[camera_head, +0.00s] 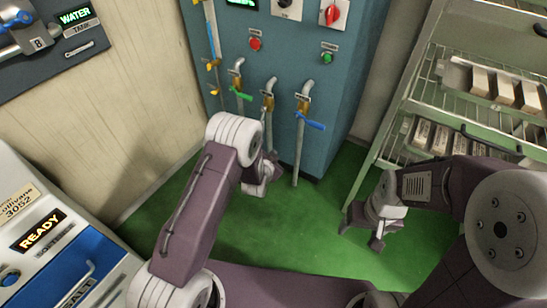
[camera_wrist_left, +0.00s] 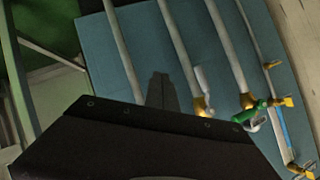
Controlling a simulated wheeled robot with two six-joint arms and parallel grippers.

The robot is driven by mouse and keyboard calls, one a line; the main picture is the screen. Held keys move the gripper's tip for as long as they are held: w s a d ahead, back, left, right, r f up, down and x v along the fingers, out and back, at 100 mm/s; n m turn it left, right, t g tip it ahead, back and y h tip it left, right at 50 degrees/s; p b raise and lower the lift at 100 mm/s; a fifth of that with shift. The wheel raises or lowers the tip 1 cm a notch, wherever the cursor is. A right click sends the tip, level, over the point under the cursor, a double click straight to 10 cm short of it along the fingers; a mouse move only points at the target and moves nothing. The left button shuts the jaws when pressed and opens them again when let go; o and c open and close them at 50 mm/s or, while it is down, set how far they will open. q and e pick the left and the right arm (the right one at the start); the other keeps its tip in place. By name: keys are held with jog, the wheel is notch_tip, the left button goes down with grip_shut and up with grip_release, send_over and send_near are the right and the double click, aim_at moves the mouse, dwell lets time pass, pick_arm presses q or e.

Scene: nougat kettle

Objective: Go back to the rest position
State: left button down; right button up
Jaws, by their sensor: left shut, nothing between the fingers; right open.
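My left gripper (camera_head: 259,189) hangs in front of the lower part of the blue-green cabinet, below the pipes. It is shut and empty. In the left wrist view its dark fingers (camera_wrist_left: 160,90) are together in front of the pipes, with nothing between them. My right gripper (camera_head: 377,238) is open and empty, pointing down over the green floor, left of the metal rack. Both arms are bent in front of me.
The blue-green cabinet (camera_head: 346,67) carries pipes with a green valve handle (camera_head: 240,94) and a blue valve handle (camera_head: 311,121). A metal rack (camera_head: 405,95) holding trays of bars stands right. A white machine (camera_head: 25,195) stands left. Green floor (camera_head: 305,225) lies between.

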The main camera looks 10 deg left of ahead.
pick_arm(q)
jog(key=s+b, duration=0.2)
jog(key=b, duration=0.2)
jog(key=shift+s+d+f+b, duration=0.1)
jog(key=shift+s+d+b, duration=0.1)
jog(key=shift+b, duration=0.2)
